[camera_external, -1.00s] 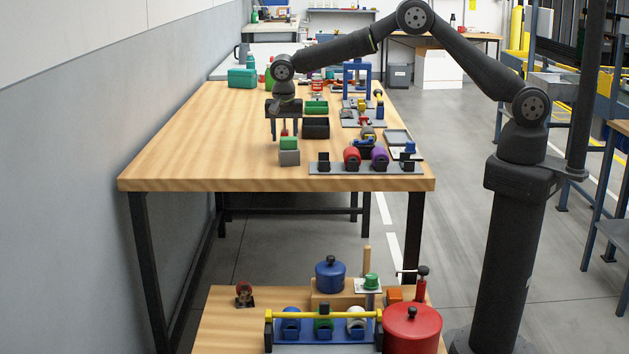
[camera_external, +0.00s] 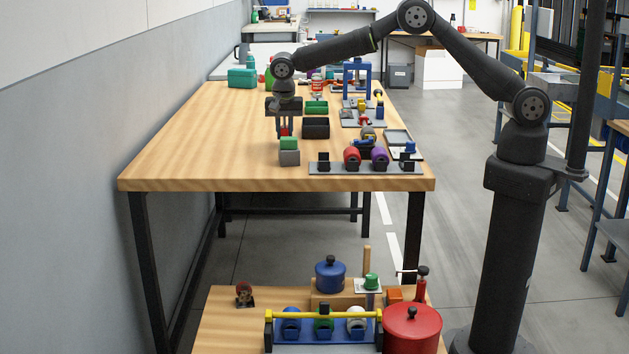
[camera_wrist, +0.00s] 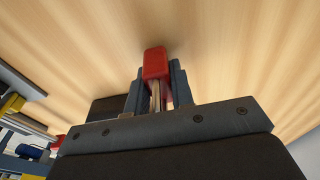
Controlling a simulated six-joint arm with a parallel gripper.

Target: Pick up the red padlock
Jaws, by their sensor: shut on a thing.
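The red padlock (camera_wrist: 155,64) is between the two fingers of my gripper (camera_wrist: 157,92) in the wrist view, with its metal shackle pointing back toward the palm. The fingers are shut on it, one on each side. In the external view my gripper (camera_external: 285,130) points down over the wooden table, and a small bit of the red padlock (camera_external: 284,132) shows between the fingers. The padlock is at or very near the tabletop; I cannot tell whether it touches.
A black open bin (camera_external: 316,133) stands just right of my gripper. A grey block with a green top (camera_external: 289,143) stands in front. A rack with red and purple rolls (camera_external: 365,166) is at the front right. The table's left side is clear.

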